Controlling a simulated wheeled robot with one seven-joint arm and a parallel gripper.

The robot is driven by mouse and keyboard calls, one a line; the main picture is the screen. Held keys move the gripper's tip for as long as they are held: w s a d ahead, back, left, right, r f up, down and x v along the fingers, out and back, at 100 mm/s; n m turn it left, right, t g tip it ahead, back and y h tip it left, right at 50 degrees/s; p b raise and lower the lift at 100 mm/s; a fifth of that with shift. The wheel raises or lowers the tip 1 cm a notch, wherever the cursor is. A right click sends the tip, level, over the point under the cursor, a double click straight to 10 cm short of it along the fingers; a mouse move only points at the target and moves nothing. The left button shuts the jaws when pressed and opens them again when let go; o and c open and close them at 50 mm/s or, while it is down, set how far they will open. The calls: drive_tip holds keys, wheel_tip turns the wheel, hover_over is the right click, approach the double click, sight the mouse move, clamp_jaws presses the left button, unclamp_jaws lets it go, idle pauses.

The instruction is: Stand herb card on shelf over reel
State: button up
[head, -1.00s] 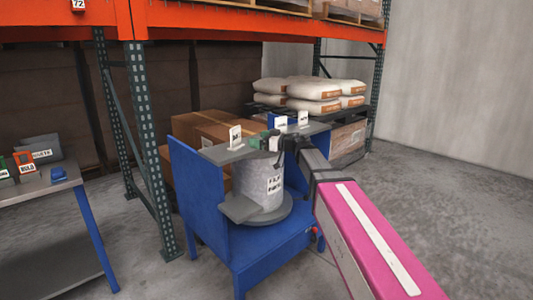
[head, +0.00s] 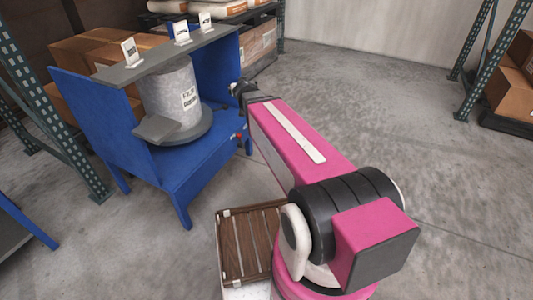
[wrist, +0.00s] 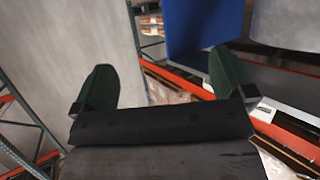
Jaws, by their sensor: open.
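Three white cards with dark lettering stand upright on the grey shelf (head: 160,57) of the blue stand: a left card (head: 130,51), a middle card (head: 181,33) and a right card (head: 205,21). The lettering is too small to tell which is the herb card. The grey reel (head: 170,92) stands below the shelf on a round base. My gripper (head: 237,88) is beside the stand's right side, lower than the shelf and apart from the cards. In the wrist view its two dark green fingers (wrist: 163,70) are spread wide with nothing between them.
The blue stand (head: 95,125) has side panels close to my gripper. A slatted brown crate (head: 250,240) is beside my base. Rack uprights (head: 60,140) stand at left, and cartons (head: 515,75) at right. The concrete floor right of the stand is clear.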

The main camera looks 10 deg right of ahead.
drive_tip(key=s+d+f+g, duration=0.2)
drive_tip(key=s+f+g, duration=0.4)
drive_tip(key=s+f, duration=0.3)
drive_tip(key=s+d+f+g+y, duration=0.1)
drive_tip(key=s+d+f+g, duration=0.2)
drive_tip(key=s+f+g, duration=0.4)
drive_tip(key=s+f, duration=0.2)
drive_tip(key=s, duration=0.6)
drive_tip(key=shift+n+g, duration=0.3)
